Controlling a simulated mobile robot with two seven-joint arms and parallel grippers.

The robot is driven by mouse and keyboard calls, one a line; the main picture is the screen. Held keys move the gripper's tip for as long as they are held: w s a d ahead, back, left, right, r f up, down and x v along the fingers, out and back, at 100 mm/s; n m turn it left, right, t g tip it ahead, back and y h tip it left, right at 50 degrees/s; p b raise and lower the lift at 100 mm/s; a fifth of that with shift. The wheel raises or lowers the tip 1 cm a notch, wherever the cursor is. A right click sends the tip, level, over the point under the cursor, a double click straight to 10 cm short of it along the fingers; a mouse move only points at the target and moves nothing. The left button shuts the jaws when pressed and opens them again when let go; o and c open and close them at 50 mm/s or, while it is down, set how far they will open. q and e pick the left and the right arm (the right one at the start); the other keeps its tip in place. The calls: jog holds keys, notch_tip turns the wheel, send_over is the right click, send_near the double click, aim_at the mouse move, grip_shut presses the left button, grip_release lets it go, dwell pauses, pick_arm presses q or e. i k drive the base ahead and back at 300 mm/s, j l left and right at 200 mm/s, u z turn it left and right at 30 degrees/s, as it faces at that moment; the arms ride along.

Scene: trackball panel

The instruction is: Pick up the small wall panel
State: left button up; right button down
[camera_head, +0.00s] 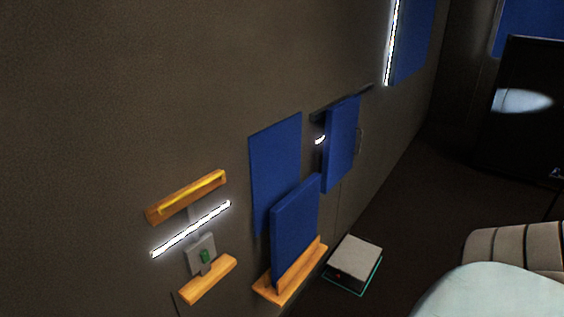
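Several blue panels are at the dark wall, and I cannot tell for sure which is the small wall panel. One blue panel (294,232) stands tilted on a wooden ledge (272,291), in front of a flat blue panel (262,182) on the wall, which it partly covers. Another blue panel (341,145) sticks out from the wall to the right, beside a small white light. Neither of my grippers is in view.
Left on the wall are two wooden bars (162,211) (208,279), a glowing strip (191,229) and a grey fixture with a green part (204,256). A box-like stack (355,261) is on the floor. A ribbed seat-like thing (515,245) stands lower right.

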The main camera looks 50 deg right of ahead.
aim_at(294, 220)
jog(key=z, duration=1.6)
